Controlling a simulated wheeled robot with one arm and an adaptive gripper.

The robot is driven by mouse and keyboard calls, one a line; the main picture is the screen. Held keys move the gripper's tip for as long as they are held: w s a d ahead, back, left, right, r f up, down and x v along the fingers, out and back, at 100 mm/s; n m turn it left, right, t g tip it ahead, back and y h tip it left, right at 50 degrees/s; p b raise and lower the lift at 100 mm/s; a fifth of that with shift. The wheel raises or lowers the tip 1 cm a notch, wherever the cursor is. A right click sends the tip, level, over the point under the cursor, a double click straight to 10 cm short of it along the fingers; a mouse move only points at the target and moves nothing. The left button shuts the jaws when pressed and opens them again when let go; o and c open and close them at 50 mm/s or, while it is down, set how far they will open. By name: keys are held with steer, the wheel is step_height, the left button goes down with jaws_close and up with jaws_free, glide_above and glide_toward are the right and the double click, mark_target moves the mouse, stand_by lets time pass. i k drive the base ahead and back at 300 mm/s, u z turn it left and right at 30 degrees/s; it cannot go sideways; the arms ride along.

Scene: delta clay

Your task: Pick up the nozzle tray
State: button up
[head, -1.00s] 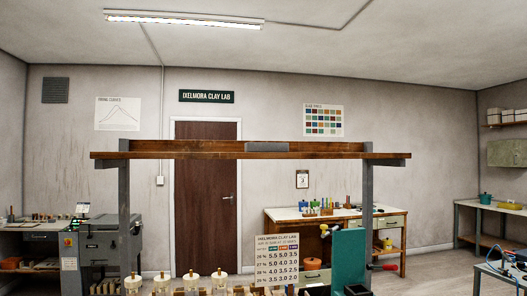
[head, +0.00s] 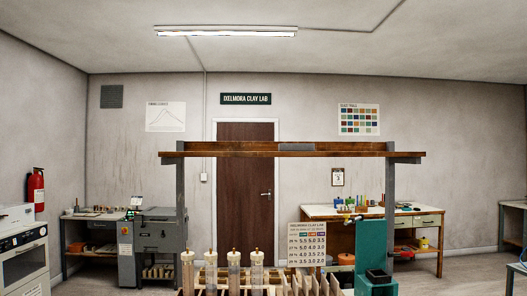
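I cannot pick out the nozzle tray with certainty in the head view. Nearest to me, at the bottom edge, a wooden rack (head: 302,285) with upright slats shows under an overhead shelf frame (head: 290,152). Several clear cylinders with cream caps (head: 233,258) stand at its left. The lower part of this bench is cut off by the frame edge. My gripper is not in view.
A sign with numbers (head: 307,245) and a teal device (head: 374,262) stand on the near bench. Behind are a grey machine (head: 160,243), a door (head: 245,190) and a white-topped table (head: 420,212). A white appliance (head: 22,255) and a fire extinguisher (head: 36,191) are at left.

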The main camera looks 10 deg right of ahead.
mark_target(281, 147)
steer(key=u, duration=0.9)
steer(key=i, duration=1)
steer(key=z, duration=0.45)
